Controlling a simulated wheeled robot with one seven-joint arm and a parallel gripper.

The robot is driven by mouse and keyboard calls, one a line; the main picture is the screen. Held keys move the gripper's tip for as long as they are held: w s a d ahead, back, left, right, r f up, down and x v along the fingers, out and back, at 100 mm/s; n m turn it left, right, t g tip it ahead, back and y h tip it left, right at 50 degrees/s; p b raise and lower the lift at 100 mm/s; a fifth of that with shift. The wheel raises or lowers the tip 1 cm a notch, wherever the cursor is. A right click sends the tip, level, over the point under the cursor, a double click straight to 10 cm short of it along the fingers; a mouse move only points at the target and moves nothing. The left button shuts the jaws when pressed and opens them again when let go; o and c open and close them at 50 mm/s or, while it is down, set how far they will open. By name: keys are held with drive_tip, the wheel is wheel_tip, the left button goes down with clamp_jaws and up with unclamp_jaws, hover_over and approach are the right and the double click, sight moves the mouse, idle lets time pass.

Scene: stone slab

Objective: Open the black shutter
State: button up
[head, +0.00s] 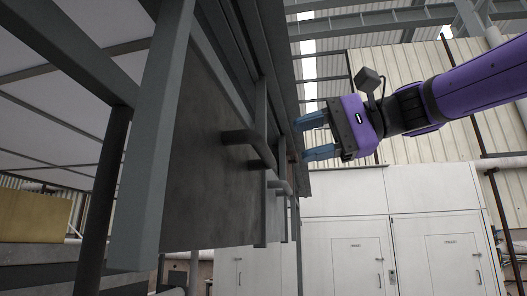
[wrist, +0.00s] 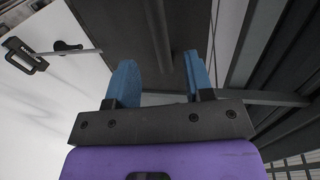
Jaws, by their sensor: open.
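The shutter appears as a dark grey-black panel (head: 205,160) hanging in a metal frame at the left and centre of the head view. A dark bar handle (head: 252,146) sticks out from it, and a second handle (head: 280,186) shows farther along. My gripper (head: 302,140) has blue fingers, spread apart and pointing left at the far end of the panel row. In the wrist view, my gripper (wrist: 159,62) is open, with a dark bar (wrist: 158,33) against a dark surface beyond the gap. Nothing is visible between the fingers; contact cannot be told.
Grey metal posts (head: 155,130) and beams frame the panels. White cabinets (head: 400,235) with doors stand behind, below my arm. A white surface with a black handle (wrist: 25,57) shows at left in the wrist view. The space right of the near handle looks clear.

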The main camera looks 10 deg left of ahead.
sight(263, 158)
drive_tip(key=x, duration=0.8)
drive_tip(key=shift+c, duration=0.5)
